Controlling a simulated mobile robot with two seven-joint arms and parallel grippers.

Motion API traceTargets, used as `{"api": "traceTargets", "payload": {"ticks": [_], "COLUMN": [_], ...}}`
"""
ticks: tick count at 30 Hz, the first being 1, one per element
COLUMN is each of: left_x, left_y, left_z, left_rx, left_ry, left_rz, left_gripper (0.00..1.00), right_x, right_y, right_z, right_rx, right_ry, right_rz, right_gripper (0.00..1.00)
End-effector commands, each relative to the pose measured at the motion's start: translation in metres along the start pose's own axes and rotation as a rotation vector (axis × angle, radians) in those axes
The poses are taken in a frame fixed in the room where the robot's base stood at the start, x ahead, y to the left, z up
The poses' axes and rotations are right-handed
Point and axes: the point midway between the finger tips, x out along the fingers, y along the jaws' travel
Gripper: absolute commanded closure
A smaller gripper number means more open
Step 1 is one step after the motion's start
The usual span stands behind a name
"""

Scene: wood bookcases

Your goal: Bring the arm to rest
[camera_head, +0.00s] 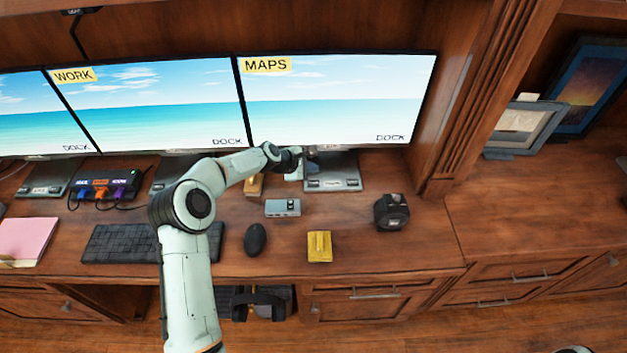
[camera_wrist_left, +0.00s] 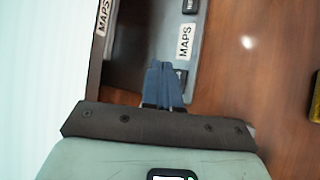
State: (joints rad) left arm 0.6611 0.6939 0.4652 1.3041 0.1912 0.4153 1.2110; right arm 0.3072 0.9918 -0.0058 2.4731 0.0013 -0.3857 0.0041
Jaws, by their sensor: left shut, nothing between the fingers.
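My left arm reaches in from the bottom over the desk. My left gripper (camera_head: 305,155) is in front of the right-hand monitor, above the left part of that monitor's stand base. In the left wrist view, its blue-grey fingers (camera_wrist_left: 163,84) are shut together with nothing between them, over the edge of the dark stand base (camera_wrist_left: 200,40) labelled MAPS. I cannot tell whether the fingertips touch the base. My right gripper is not in view.
The MAPS monitor (camera_head: 337,100) and WORK monitor (camera_head: 150,105) stand behind the arm. A grey box (camera_head: 283,207), mouse (camera_head: 255,239), yellow block (camera_head: 319,246), black device (camera_head: 391,212) and keyboard (camera_head: 118,244) lie on the desk. The desk's right front is clear.

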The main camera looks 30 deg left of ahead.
Motion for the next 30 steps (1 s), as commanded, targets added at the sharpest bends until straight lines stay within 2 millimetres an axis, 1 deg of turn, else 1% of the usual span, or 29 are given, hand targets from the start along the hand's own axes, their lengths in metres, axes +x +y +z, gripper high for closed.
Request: {"api": "traceTargets", "payload": {"ticks": [1,6,20,22,23,26,29,30], "left_x": [-0.005,-0.014,-0.013,-0.011,-0.009,0.002,0.017,0.021], "left_y": [0.005,0.011,0.009,0.006,0.003,-0.02,-0.062,-0.084], "left_z": [0.005,0.011,0.01,0.013,0.017,0.043,0.087,0.106], "left_rx": [0.001,0.0,0.0,0.016,0.033,0.154,0.375,0.481], "left_ry": [0.0,0.0,0.0,-0.005,-0.01,-0.043,-0.107,-0.138], "left_rz": [0.001,0.001,0.0,-0.005,-0.01,-0.044,-0.09,-0.11], "left_gripper": [1.0,1.0,1.0,1.0,1.0,1.0,1.0,1.0], "right_x": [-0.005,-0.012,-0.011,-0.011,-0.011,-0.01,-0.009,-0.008], "right_y": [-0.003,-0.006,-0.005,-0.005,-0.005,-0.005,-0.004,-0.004], "right_z": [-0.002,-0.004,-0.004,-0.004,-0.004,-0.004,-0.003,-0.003], "right_rx": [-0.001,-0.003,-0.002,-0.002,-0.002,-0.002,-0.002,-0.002], "right_ry": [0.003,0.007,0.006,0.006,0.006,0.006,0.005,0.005], "right_rz": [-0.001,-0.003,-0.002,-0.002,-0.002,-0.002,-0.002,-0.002], "right_gripper": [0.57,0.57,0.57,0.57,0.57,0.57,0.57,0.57]}}
